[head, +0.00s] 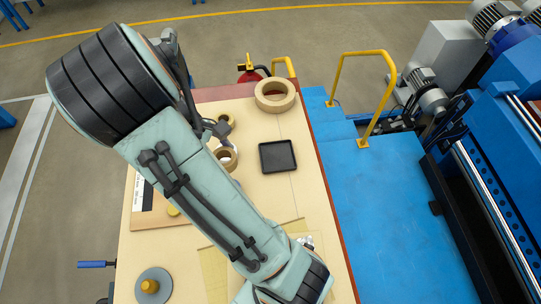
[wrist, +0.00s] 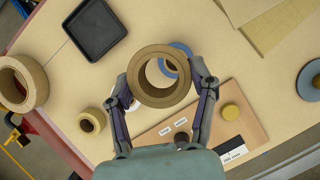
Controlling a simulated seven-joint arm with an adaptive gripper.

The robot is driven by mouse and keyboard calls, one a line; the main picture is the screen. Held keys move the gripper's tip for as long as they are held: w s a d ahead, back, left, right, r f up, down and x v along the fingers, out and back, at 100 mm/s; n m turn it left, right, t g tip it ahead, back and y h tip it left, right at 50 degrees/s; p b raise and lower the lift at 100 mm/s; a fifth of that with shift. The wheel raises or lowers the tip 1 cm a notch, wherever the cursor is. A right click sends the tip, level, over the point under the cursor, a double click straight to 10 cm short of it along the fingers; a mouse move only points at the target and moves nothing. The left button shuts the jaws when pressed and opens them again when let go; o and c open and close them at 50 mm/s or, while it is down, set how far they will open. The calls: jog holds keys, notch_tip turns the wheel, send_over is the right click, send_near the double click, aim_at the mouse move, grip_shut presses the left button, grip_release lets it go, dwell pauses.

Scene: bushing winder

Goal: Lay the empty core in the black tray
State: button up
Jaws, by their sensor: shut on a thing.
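The empty core, a brown cardboard ring (wrist: 146,92), is between the two fingers of my gripper (wrist: 165,76) in the wrist view. The fingers are shut on its outside, one on each side, and its open bore faces the camera. In the head view the core (head: 232,158) shows beside my arm, left of the tray; my arm hides most of the gripper. The black tray (head: 278,156) lies flat and empty on the table; it is at the upper left in the wrist view (wrist: 95,28).
A large brown ring (head: 261,103) lies behind the tray. A small roll (wrist: 85,124) lies nearby. A blue-rimmed ring (wrist: 184,50) is partly hidden behind the core. A wooden board (wrist: 195,125) and a grey disc (head: 154,274) are also on the table.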

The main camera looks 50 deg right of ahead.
jog(key=s+d+f+m, duration=0.1)
jog(key=s+d, duration=0.3)
jog(key=s, duration=0.4)
jog(key=m+y, duration=0.1)
send_over(279, 158)
jog(key=f, duration=0.8)
jog(key=shift+w+a+f, duration=0.3)
jog(key=shift+f, duration=0.05)
jog(key=shift+w+d+f, duration=0.1)
jog(key=shift+f, duration=0.8)
jog(key=shift+w+d+f, duration=0.1)
jog(key=shift+f, duration=0.8)
jog(key=shift+f, duration=0.15)
jog(key=o, duration=1.1)
